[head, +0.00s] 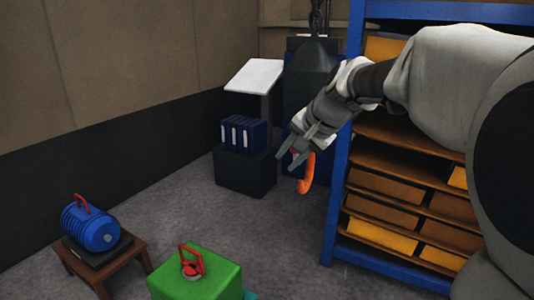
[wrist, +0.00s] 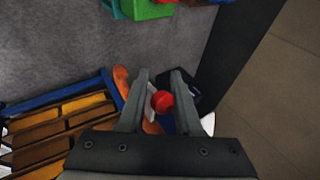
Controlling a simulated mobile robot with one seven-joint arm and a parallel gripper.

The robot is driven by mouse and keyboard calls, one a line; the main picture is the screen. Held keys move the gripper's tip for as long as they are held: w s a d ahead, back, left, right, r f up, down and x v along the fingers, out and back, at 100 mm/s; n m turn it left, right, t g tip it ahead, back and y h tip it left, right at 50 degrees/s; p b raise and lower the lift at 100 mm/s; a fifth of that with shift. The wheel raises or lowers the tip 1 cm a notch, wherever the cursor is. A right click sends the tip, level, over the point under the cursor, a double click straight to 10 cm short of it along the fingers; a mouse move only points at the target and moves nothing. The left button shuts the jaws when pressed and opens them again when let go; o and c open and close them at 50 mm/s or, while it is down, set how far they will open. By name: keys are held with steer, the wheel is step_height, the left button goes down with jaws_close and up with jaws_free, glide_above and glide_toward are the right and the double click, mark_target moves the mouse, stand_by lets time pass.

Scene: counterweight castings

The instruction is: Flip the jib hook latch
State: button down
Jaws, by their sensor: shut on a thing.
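The orange jib hook (head: 307,174) hangs in front of the blue rack. It also shows in the wrist view, partly behind my left finger (wrist: 121,80). A round red knob (wrist: 162,101) sits between my fingers in the wrist view, beside the hook. A pale strip next to it is mostly hidden, and I cannot tell whether it is the latch. My gripper (head: 291,155) reaches in from the right at the hook. In the wrist view its two fingers (wrist: 160,76) stand on either side of the red knob and are shut on it.
The blue rack (head: 343,190) with yellow bins stands close on the right. A dark hoist block (head: 310,57) hangs behind my gripper. Blue binders (head: 242,134) sit on a black box. A green block (head: 215,275) and a stool with a blue motor (head: 90,228) stand lower left.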

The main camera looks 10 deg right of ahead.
steer(key=shift+r, duration=0.35)
steer(key=c, duration=0.7)
jaws_free()
steer(key=shift+s, duration=0.1)
steer(key=shift+f, duration=0.15)
steer(key=b+v, duration=0.1)
steer(key=v, duration=1.6)
steer(key=shift+s+d, duration=0.1)
